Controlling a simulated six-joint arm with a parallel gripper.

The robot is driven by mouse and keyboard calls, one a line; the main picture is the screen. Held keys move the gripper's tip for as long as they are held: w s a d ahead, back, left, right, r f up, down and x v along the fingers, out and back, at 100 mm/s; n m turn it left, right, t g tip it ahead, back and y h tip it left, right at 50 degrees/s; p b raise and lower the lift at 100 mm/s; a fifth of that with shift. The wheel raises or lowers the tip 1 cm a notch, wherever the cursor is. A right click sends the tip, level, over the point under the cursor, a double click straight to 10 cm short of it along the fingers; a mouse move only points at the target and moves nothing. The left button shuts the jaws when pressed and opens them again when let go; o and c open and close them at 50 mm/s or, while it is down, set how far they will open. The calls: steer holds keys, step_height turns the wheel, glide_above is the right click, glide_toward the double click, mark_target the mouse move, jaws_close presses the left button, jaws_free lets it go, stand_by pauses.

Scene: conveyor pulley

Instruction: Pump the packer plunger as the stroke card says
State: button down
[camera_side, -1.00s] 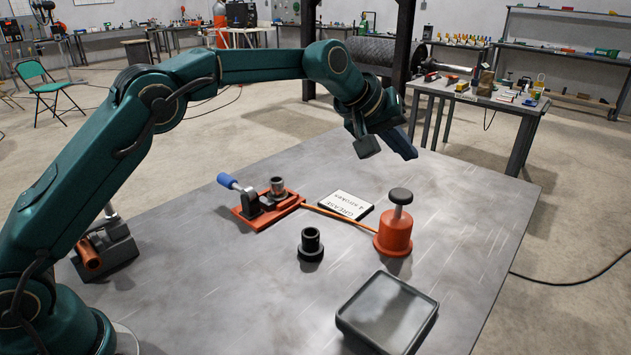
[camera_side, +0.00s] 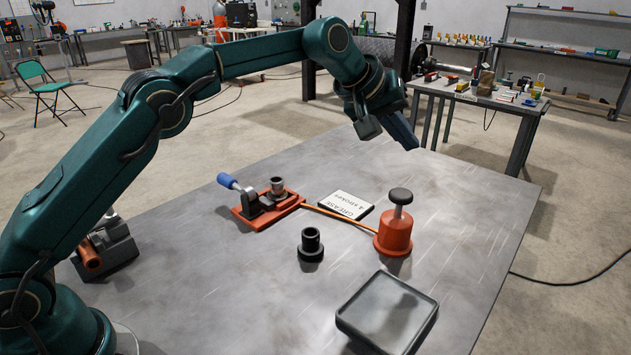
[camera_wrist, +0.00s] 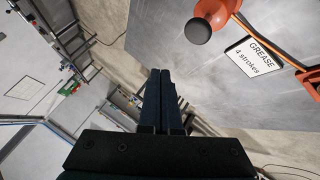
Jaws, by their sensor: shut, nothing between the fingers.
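The orange packer (camera_side: 394,235) stands on the table with its dark round plunger knob (camera_side: 401,195) raised on a light rod. In the wrist view the knob (camera_wrist: 198,31) shows from above. The stroke card (camera_side: 345,205) lies flat beside it; in the wrist view the card (camera_wrist: 252,57) reads "GREASE 4 strokes". My gripper (camera_side: 411,143) is above the far side of the table, behind and above the plunger, apart from it. In the wrist view its fingers (camera_wrist: 161,78) are together with nothing between them.
An orange fixture (camera_side: 268,212) with a blue-handled clamp holds a metal ring; an orange hose (camera_side: 325,214) runs from it to the packer. A black flanged bushing (camera_side: 311,244) and a grey tray (camera_side: 388,310) stand nearer. A grey block with a copper-coloured cylinder (camera_side: 92,257) is at left.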

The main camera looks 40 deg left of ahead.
mark_target(400, 195)
steer(key=shift+w+r, duration=0.2)
steer(key=shift+r, duration=0.6)
steer(key=shift+f, duration=4.4)
steer(key=shift+f, duration=0.15)
steer(key=shift+f, duration=0.25)
steer(key=shift+f, duration=1.55)
steer(key=shift+r, duration=2)
